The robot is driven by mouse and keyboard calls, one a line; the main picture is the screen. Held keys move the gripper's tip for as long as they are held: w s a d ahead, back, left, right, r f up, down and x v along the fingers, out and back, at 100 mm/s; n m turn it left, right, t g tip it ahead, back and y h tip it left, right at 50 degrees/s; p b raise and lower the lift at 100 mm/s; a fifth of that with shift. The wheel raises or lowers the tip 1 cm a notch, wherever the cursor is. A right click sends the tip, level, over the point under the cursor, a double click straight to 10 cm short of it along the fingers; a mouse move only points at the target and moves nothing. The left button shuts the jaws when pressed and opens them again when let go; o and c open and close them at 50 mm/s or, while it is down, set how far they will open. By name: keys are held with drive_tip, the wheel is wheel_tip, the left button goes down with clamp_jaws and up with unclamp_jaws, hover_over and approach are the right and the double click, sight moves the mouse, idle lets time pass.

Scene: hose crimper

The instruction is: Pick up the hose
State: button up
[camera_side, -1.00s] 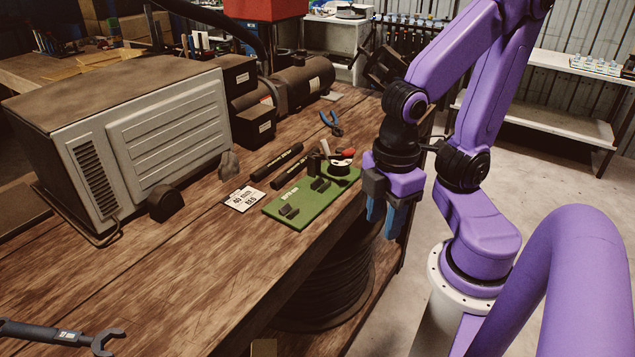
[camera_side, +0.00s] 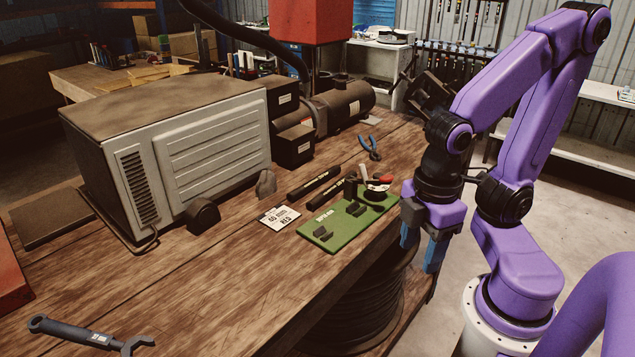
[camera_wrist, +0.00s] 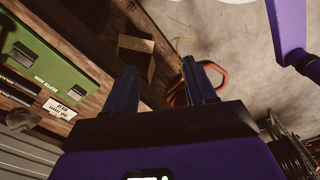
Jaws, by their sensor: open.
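Two short black hose-like pieces with pale print lie on the wooden bench behind the green board; I point at the rear one (camera_side: 314,182). The nearer piece (camera_side: 328,193) lies beside it, partly behind items on the board. A large coil of black hose (camera_side: 350,318) sits under the bench. I cannot tell which is the task's hose. My gripper (camera_side: 419,264) points down just off the bench's right edge, right of the green board. Its two blue fingers are apart and empty, also in the wrist view (camera_wrist: 160,66).
A green board (camera_side: 325,236) with black holders sits near the edge, beside a white label card (camera_side: 280,217). Pliers (camera_side: 370,147), a wrench (camera_side: 85,333) and a large grey machine (camera_side: 215,160) are on the bench. The front middle of the bench is clear.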

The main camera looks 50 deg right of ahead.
drive_tip(key=w+a+r+n+h, duration=0.1)
drive_tip(key=w+r, duration=0.1)
drive_tip(key=w, duration=0.8)
drive_tip(key=w+a+r+n+h, duration=0.1)
drive_tip(key=w+r+n, duration=0.15)
drive_tip(key=w, duration=0.85)
drive_tip(key=n+h, duration=0.2)
drive_tip(key=h, duration=0.1)
hover_over(313, 180)
drive_tip(key=a, duration=0.2)
wheel_tip(313, 180, down, 9)
drive_tip(key=shift+r, duration=0.1)
drive_tip(key=shift+a+x, duration=0.15)
drive_tip(key=shift+x, duration=1.25)
drive_tip(key=shift+a+x, duration=0.15)
drive_tip(key=shift+x, duration=1.3)
